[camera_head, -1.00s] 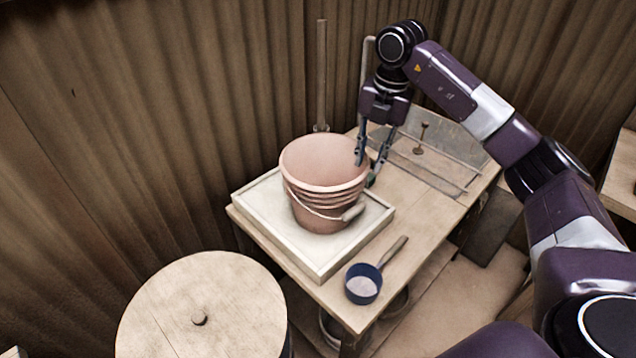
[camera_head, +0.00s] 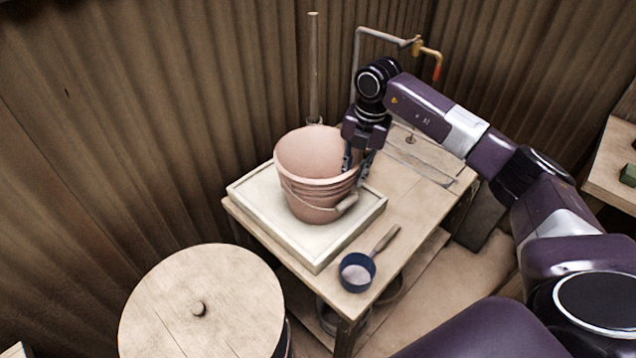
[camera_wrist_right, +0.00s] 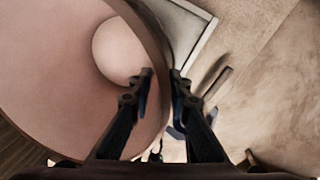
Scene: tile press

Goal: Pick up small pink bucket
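The small pink bucket (camera_head: 312,178) stands upright on a pale square tray (camera_head: 268,234) on the wooden table. Its wire handle with a wooden grip (camera_head: 346,202) hangs down its front right side. My right gripper (camera_head: 356,176) points down at the bucket's right rim. In the right wrist view, one finger is inside the bucket (camera_wrist_right: 62,75) and the other outside. The fingertips of my right gripper (camera_wrist_right: 161,73) are close together on the rim wall, seemingly shut on it. The bucket still rests on the tray. My left gripper is not in view.
A blue scoop (camera_head: 357,272) with a wooden handle lies at the table's front corner. A round wooden lid (camera_head: 215,305) is at the lower left. A pipe with an orange-handled tap (camera_head: 430,54) stands behind. Corrugated walls enclose the back. The table's right part (camera_head: 425,205) is mostly clear.

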